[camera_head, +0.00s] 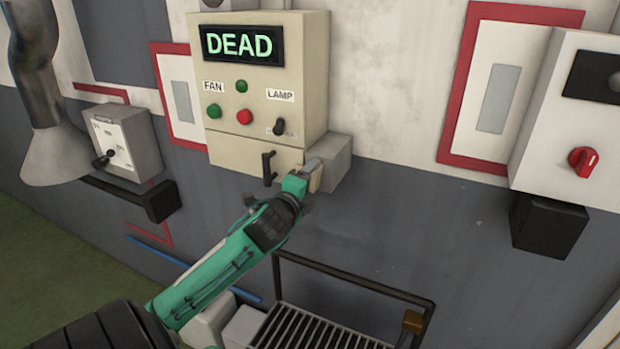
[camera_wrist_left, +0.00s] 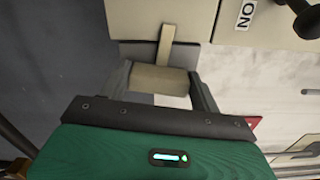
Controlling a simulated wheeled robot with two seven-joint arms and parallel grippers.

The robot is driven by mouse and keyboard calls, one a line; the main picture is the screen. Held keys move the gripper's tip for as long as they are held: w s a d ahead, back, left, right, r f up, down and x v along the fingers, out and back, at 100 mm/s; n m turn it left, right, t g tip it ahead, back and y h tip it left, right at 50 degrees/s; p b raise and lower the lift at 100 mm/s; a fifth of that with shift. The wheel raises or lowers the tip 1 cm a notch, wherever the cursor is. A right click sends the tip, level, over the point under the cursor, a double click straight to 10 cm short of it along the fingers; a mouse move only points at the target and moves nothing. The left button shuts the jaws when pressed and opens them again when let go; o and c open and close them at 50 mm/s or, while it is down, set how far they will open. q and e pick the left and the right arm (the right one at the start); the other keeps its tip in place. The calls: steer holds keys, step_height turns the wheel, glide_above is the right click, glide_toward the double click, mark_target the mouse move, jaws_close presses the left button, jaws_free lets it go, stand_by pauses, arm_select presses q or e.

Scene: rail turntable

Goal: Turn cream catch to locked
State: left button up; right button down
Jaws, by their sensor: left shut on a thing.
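The cream catch (camera_wrist_left: 160,79) shows in the left wrist view as a small block with a narrow bar running up from it toward the cream cabinet. My left gripper (camera_wrist_left: 163,84) is shut on the block, with one finger on each side. In the head view my left gripper (camera_head: 304,178) is at the lower right corner of the cream cabinet (camera_head: 232,152), beside a grey box (camera_head: 338,163). There the gripper mostly hides the catch, and I cannot read any locked mark. My right gripper is not in view.
The cabinet has a display (camera_head: 241,45) reading DEAD, FAN and LAMP labels, buttons, a black toggle (camera_head: 279,126) and a black handle (camera_head: 268,168) close left of the gripper. A black-framed rack (camera_head: 320,325) stands below. A white box with a red knob (camera_head: 583,160) is at right.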

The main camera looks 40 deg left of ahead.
arm_select(q)
steer(key=shift+n, duration=0.7)
steer(key=shift+f+n, duration=0.1)
steer(key=shift+n, duration=0.2)
steer(key=o, duration=1)
steer(key=shift+s, duration=0.15)
